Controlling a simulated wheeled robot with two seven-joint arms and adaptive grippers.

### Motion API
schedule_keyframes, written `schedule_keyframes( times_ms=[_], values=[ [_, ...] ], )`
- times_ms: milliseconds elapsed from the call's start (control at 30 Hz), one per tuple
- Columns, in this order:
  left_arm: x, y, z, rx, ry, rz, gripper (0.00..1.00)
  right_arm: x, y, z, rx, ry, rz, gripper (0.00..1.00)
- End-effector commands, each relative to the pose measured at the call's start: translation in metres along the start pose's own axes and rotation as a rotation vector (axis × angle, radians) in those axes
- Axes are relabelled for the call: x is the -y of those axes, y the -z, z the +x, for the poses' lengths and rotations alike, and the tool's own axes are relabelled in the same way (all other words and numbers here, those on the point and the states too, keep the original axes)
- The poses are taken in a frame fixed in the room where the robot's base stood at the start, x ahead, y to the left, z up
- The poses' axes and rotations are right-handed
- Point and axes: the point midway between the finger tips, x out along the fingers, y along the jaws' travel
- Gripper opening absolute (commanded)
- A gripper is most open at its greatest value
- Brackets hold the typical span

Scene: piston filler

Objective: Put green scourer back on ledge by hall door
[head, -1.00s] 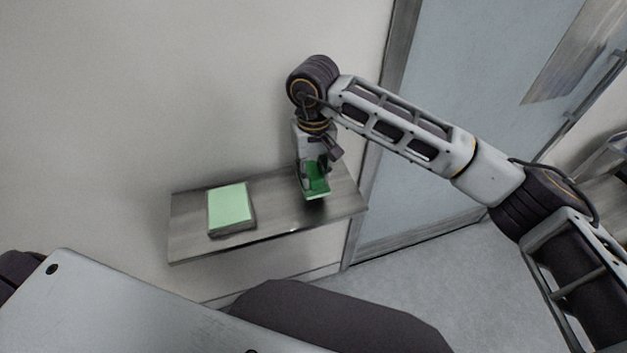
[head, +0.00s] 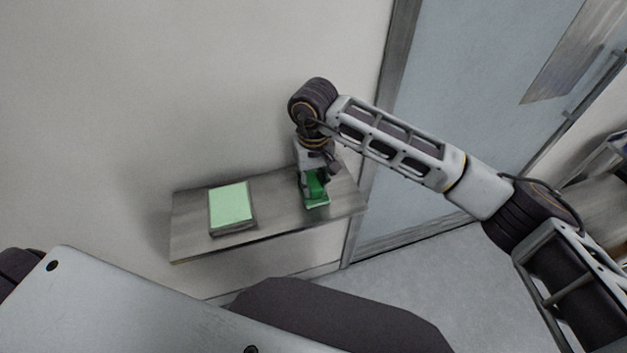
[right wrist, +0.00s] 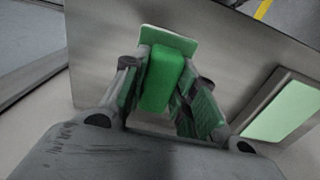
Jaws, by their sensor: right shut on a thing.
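The green scourer (head: 317,202) is at the right part of the metal ledge (head: 283,207), beside the hall door (head: 455,120). My right gripper (head: 314,186) points down from above and is shut on the scourer. In the right wrist view the scourer (right wrist: 163,80) stands between the two fingers, with a flat pale green part at its far end over the ledge (right wrist: 105,50). I cannot tell whether its underside touches the ledge. My left gripper is not in view.
A pad with a pale green top (head: 231,205) lies on the left part of the ledge, apart from the scourer. The wall (head: 200,90) is right behind the ledge. The door frame (head: 397,50) stands close to the ledge's right end.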

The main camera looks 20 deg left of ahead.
Motion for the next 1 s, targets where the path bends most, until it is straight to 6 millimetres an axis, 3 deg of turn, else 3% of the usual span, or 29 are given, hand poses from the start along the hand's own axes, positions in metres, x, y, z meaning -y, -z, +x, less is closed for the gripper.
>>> schedule_keyframes(
  times_ms=[267,300,433,1000],
  values=[
    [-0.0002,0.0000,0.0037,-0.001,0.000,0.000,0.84,-0.0002,0.0000,0.0025,0.000,0.000,0.000,0.09],
    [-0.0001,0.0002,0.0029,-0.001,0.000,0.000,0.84,-0.0001,-0.0001,0.0020,0.001,0.000,0.000,0.33],
    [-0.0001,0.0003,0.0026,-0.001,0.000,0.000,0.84,-0.0001,-0.0001,0.0016,0.001,0.000,0.000,0.50],
    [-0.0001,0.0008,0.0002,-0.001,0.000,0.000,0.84,-0.0002,0.0003,-0.0027,-0.001,0.000,0.000,0.50]
  ],
)
